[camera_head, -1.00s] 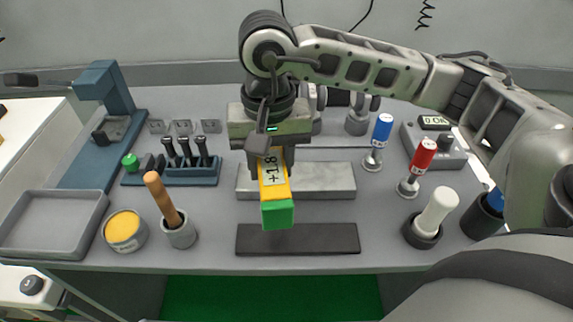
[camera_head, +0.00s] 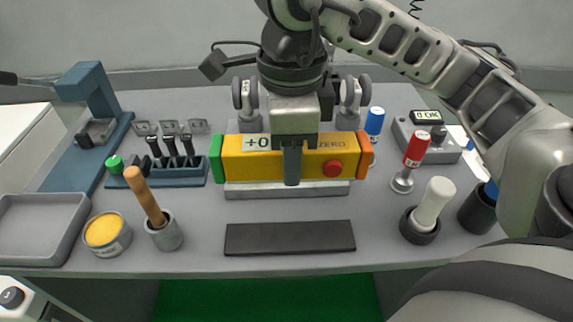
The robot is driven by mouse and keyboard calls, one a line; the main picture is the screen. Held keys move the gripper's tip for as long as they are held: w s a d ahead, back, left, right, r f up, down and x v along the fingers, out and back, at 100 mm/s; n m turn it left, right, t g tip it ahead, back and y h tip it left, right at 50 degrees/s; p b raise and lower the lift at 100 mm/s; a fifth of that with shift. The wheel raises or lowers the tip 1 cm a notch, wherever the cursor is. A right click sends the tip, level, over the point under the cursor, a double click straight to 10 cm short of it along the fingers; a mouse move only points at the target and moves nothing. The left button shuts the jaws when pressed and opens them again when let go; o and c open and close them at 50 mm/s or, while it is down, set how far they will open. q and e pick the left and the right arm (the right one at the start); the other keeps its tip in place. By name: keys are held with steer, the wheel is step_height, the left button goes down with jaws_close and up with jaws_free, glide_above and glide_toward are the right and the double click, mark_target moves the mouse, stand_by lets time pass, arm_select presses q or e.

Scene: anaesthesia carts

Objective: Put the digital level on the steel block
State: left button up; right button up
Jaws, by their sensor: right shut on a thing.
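The digital level (camera_head: 255,164) is a long yellow bar with a green end at the left, an orange end at the right, a red button and a partly covered display. My right gripper (camera_head: 292,176) is shut on its middle, with one finger in front of it. The level lies lengthwise along the steel block (camera_head: 290,190), which shows as a light grey strip under its lower edge. Whether the level touches the block or hovers just above it, I cannot tell. My left gripper is not in view.
A dark flat bar (camera_head: 290,238) lies in front of the block. A blue tool rack (camera_head: 160,172), a yellow tin (camera_head: 106,233) and a wooden-handled tool (camera_head: 147,199) stand left. A red-topped stamp (camera_head: 416,150) and a white-topped tool (camera_head: 433,204) stand right.

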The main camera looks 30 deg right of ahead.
steer(key=w+d+f, duration=0.1)
steer(key=w+f, duration=0.1)
steer(key=w, duration=0.1)
steer(key=w+d+f, duration=0.2)
steer(key=w+d+f+b, duration=0.1)
steer(key=w+d+f, duration=0.1)
steer(key=w+f, duration=0.1)
steer(key=shift+w+d+f, duration=0.1)
steer(key=shift+w+d, duration=0.1)
steer(key=shift+w, duration=0.1)
steer(key=shift+w+d+f, duration=0.25)
steer(key=shift+w+f, duration=0.25)
steer(key=shift+f, duration=0.15)
step_height(320, 180, down, 4)
steer(key=shift+w+d+r, duration=0.1)
steer(key=shift+r, duration=0.15)
steer(key=shift+f+b, duration=0.1)
steer(key=shift+b, duration=0.3)
steer(key=o, duration=1.1)
steer(key=shift+o, duration=0.2)
